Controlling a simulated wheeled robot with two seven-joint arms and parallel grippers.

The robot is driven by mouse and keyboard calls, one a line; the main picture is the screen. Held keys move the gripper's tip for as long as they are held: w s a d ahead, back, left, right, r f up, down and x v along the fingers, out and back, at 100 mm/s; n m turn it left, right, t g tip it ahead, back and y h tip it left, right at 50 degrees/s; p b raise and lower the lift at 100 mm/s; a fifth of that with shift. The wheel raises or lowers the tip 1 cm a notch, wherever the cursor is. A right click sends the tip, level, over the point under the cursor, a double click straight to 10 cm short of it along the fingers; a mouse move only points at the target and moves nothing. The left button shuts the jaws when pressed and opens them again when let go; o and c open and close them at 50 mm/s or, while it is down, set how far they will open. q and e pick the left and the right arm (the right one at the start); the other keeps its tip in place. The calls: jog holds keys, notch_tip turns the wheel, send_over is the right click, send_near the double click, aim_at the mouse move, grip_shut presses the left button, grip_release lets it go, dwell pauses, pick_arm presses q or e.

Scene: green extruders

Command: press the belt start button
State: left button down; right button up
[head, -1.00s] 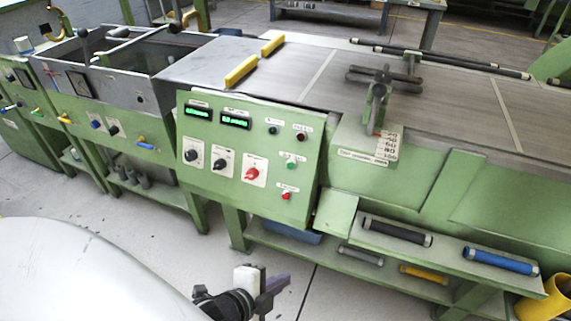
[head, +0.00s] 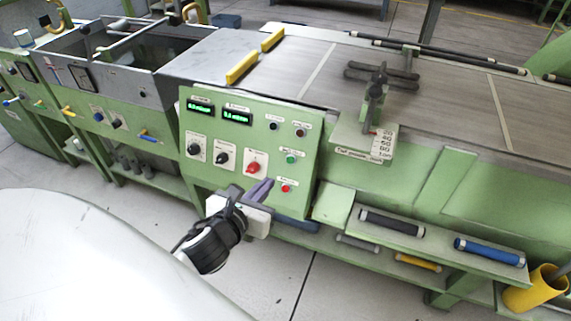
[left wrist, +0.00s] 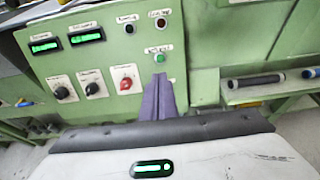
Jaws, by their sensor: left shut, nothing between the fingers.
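The green control panel (head: 232,165) slopes at the front of the machine. A green button (head: 291,158) sits at its right side, with a red button (head: 286,188) below it; their labels are too small to read. My left gripper (head: 262,188), with purple fingers, is shut and empty in front of the panel's lower edge, apart from the buttons as far as I can tell. In the left wrist view the fingertips (left wrist: 159,77) point up at the panel, just below the green button (left wrist: 160,59). The red button is hidden there behind the fingers. My right gripper is not in view.
The panel also has two green displays (head: 237,116), a red knob (head: 253,168), black knobs and two dark round lamps or buttons. A shelf with black (head: 392,222) and blue (head: 489,251) rollers is to the right. A belt (head: 440,105) runs behind.

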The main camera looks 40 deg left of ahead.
aim_at(290, 161)
pick_arm(q)
jog(key=b+x, duration=0.1)
jog(key=x, duration=1.3)
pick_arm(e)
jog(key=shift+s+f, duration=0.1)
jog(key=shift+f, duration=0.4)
pick_arm(q)
jog(key=shift+d, duration=0.1)
